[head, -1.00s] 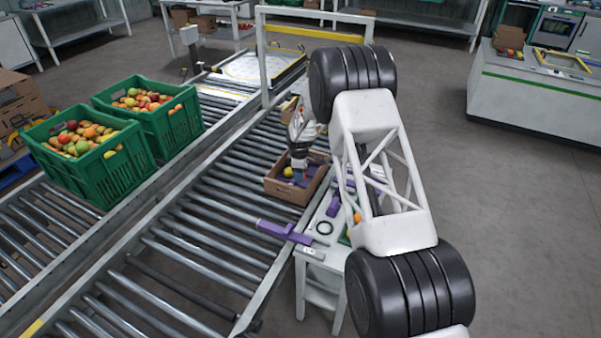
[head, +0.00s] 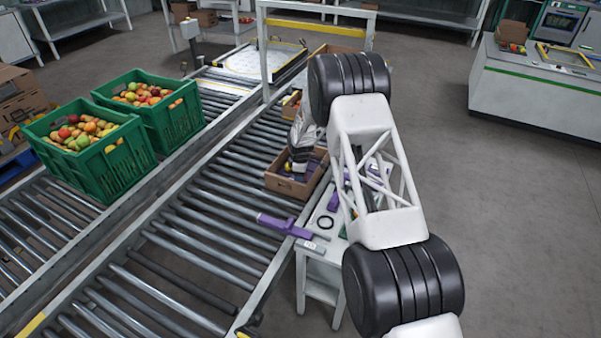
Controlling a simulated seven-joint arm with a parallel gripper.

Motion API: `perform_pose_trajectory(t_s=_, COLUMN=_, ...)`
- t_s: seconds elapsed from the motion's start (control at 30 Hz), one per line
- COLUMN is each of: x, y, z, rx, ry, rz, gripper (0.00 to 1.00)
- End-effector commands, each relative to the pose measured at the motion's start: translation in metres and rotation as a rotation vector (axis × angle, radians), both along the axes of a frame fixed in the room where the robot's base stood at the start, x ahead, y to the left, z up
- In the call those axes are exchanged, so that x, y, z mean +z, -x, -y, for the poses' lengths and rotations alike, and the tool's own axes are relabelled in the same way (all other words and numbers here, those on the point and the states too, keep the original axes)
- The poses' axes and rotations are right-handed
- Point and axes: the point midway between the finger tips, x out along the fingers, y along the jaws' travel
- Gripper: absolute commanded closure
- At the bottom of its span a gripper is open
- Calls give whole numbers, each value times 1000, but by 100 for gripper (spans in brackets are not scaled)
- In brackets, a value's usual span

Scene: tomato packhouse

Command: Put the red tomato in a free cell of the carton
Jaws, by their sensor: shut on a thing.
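The carton (head: 287,187) is an open brown box on the roller conveyor, with a purple insert partly showing inside it. My gripper (head: 297,168) is low over the carton, pointing down, with its fingertips at or inside the opening. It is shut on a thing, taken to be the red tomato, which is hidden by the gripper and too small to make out. The cells under and behind the gripper are mostly covered, so I cannot tell which are free.
A purple bar-like tool (head: 285,226) juts over the conveyor's edge. Green crates of fruit (head: 110,178) stand on the left.

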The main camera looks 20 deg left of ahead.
Motion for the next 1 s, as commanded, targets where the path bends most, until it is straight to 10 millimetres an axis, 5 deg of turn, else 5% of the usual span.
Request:
perform_pose_trajectory(t_s=0.4, x=-19, y=0, z=0, rx=0, ry=0, rz=0, gripper=57)
perform_pose_trajectory(t_s=1.0, x=-20, y=-1, z=0, rx=0, ry=0, rz=1, gripper=57)
